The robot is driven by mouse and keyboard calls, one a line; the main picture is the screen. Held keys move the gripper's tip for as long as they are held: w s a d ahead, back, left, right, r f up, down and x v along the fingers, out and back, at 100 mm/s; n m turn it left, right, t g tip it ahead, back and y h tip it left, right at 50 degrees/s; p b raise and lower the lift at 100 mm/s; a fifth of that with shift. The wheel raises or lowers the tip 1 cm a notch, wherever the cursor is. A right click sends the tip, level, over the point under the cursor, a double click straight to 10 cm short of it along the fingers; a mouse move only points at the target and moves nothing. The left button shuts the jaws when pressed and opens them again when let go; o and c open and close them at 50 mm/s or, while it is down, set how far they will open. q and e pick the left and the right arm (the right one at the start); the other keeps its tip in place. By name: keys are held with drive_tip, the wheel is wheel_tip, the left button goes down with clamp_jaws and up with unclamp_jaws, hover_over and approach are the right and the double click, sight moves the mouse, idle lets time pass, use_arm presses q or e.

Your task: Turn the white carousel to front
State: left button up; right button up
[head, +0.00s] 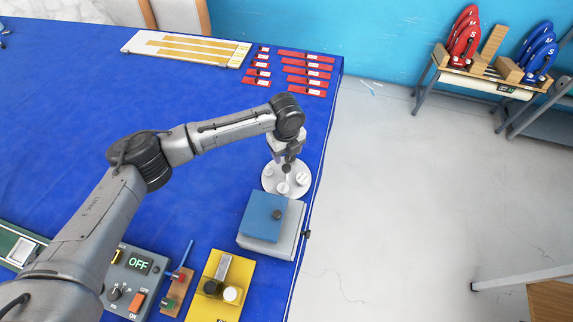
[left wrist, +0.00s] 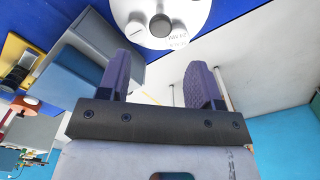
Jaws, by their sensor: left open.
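The white carousel (head: 272,180) is a round disc on the blue table near its right edge, with small white round pieces and a dark knob on it. In the left wrist view, part of the carousel (left wrist: 188,14) shows at the top, with a grey centre knob and small print. My left gripper (head: 287,164) is over the carousel, pointing down. In the left wrist view my left gripper (left wrist: 160,82) has its two fingers spread with nothing between them. I cannot tell whether it touches the carousel. My right gripper is not in view.
A grey box with a blue lid (head: 262,217) stands just in front of the carousel. A yellow block (head: 222,290) and a control box reading OFF (head: 138,278) are nearer. Red labelled strips (head: 306,67) lie behind. Open floor lies right of the table.

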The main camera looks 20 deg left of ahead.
sight(287, 167)
use_arm(q)
wheel_tip(287, 167, down, 8)
drive_tip(key=shift+f, duration=0.15)
idle(0.3)
clamp_jaws()
idle(0.5)
